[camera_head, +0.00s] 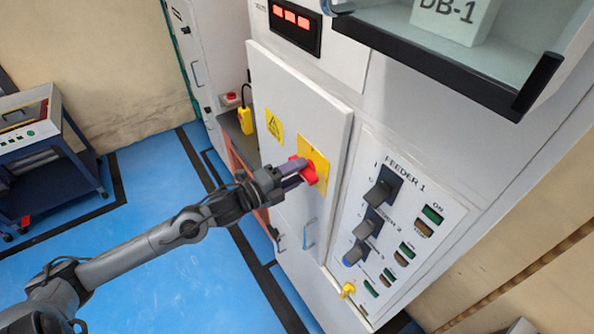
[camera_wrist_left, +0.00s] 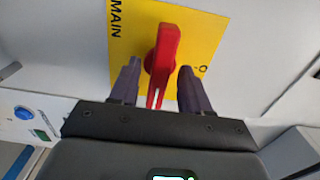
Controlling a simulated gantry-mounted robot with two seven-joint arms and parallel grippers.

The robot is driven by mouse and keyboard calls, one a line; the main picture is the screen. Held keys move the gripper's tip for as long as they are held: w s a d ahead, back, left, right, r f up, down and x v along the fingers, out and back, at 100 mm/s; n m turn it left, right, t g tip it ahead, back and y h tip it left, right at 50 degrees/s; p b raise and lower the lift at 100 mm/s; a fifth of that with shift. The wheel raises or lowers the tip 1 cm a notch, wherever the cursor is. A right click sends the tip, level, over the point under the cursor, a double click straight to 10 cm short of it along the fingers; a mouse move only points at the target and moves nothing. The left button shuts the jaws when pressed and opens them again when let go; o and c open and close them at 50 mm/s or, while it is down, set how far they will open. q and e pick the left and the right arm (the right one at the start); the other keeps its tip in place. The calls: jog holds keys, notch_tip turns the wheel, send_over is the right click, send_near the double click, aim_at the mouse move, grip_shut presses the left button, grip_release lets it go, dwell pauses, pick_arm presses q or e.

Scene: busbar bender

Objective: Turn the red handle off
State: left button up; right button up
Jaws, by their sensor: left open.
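The red handle (camera_head: 308,172) sits on a yellow plate (camera_head: 318,161) on the white cabinet door in the head view. In the left wrist view the red handle (camera_wrist_left: 163,58) stands about upright in the picture on the yellow plate (camera_wrist_left: 205,40), which reads "MAIN". My left gripper (camera_head: 294,174) is at the handle. In the left wrist view my left gripper (camera_wrist_left: 158,82) is open, with one finger on each side of the handle and a gap showing on both sides. My right gripper is not in view.
The feeder panel (camera_head: 395,225) with black knobs and buttons is right of the door. A tray with a black edge (camera_head: 430,58) juts out at the upper right. A blue cart (camera_head: 45,165) stands at the left. Blue floor (camera_head: 150,170) is open between.

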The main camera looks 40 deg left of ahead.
pick_arm(q)
jog(key=shift+w, duration=0.15)
jog(key=shift+c, duration=0.2)
grip_shut()
